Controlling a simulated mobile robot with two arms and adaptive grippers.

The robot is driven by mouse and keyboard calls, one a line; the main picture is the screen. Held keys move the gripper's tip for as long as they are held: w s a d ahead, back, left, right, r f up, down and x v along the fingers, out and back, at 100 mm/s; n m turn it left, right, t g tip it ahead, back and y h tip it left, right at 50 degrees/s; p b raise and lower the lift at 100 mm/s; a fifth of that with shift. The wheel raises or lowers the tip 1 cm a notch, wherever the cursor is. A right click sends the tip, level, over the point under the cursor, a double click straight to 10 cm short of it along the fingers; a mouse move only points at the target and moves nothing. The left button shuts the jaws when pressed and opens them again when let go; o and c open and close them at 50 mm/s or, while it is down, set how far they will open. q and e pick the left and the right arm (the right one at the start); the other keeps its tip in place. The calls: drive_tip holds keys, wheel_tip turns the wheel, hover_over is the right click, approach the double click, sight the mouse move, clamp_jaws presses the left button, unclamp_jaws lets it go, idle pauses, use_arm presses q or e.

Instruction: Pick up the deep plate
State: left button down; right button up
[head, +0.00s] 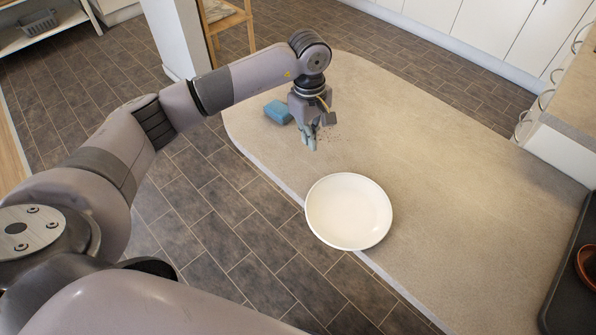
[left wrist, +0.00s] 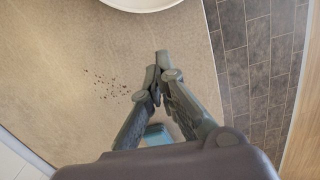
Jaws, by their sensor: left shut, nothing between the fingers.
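The deep plate (head: 349,211) is white and round and lies upright at the near-left edge of the counter, its rim slightly over the edge. It looks empty. Part of its rim shows at the top of the left wrist view (left wrist: 142,3). My left gripper (head: 310,144) is above the counter, behind the plate in the head view and apart from it. Its fingers point down and are shut with nothing between them; the fingertips also show in the left wrist view (left wrist: 157,65). My right gripper is not in view.
A blue block-like item (head: 278,112) sits on the counter beside my left gripper, partly hidden in the left wrist view (left wrist: 157,134). Dark crumbs (left wrist: 112,84) lie near it. The counter (head: 440,190) right of the plate is clear. A dark tray (head: 569,290) with a brown bowl (head: 588,266) is at the right.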

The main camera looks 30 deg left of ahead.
sight(314, 179)
use_arm(q)
drive_tip(key=shift+y, duration=0.3)
drive_tip(key=f, duration=0.3)
drive_tip(key=a+f+p, duration=0.1)
drive_tip(key=f, duration=0.2)
drive_tip(key=f+p, duration=0.1)
drive_tip(key=f, duration=0.3)
drive_tip(key=shift+s+a, duration=0.15)
drive_tip(key=shift+s, duration=0.05)
drive_tip(key=shift+s+d+r+p, duration=0.1)
drive_tip(key=shift+s+d+p, duration=0.25)
drive_tip(key=shift+d, duration=0.25)
drive_tip(key=shift+s+d+p, duration=0.2)
drive_tip(key=shift+d+p, duration=0.25)
drive_tip(key=shift+d, duration=0.15)
drive_tip(key=shift+s+d, duration=0.35)
drive_tip(key=shift+d, duration=0.25)
